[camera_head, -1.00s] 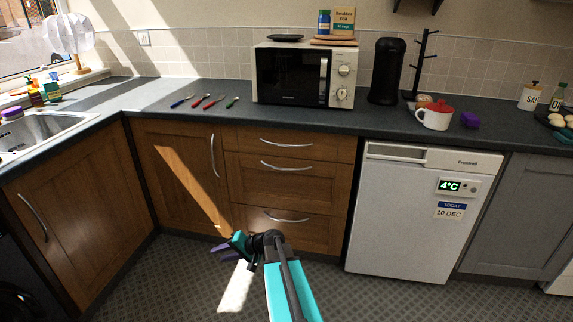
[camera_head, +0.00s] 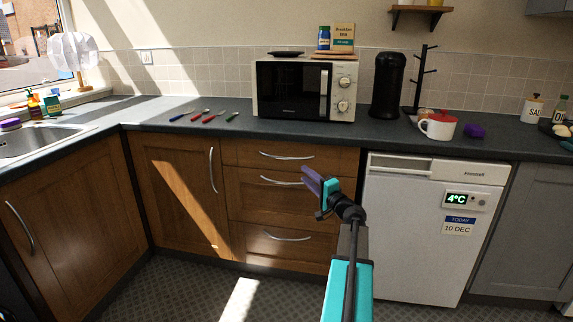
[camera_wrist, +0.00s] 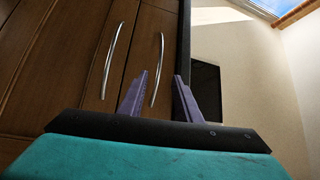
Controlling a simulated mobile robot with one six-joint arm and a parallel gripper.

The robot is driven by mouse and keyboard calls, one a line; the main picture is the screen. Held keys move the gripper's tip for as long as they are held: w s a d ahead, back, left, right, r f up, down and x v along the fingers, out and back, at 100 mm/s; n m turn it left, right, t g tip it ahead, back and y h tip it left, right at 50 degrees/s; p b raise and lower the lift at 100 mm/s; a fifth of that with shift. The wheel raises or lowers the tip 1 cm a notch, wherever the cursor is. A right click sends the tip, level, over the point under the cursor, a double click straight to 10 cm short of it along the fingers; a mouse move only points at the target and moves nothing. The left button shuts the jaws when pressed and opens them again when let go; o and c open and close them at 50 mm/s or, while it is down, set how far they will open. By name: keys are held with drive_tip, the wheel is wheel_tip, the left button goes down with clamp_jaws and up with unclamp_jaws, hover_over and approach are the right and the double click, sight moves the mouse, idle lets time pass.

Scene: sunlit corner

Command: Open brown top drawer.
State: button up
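The brown top drawer (camera_head: 243,152) is the uppermost of three wooden drawers, and its front sits flush and shut. Its curved silver handle (camera_head: 285,156) is in clear view. My gripper (camera_head: 309,182) is in front of the drawer stack, at about the height of the second drawer's handle in the head view. In the wrist view my gripper (camera_wrist: 161,75) is open and empty, its two purple fingers apart. The top drawer handle (camera_wrist: 158,62) appears between them in the picture, farther off. The second drawer's handle (camera_wrist: 113,58) lies to the left of the fingers.
The dark worktop (camera_head: 200,124) overhangs above the drawers. A microwave (camera_head: 290,90) stands on it. The floor before the drawers is clear.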

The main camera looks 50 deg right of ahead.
idle(0.3)
drive_tip(key=x, duration=1.3)
drive_tip(key=shift+w+b, duration=0.4)
drive_tip(key=shift+b, duration=0.05)
drive_tip(key=shift+r, duration=0.1)
clamp_jaws()
drive_tip(key=shift+a, duration=0.3)
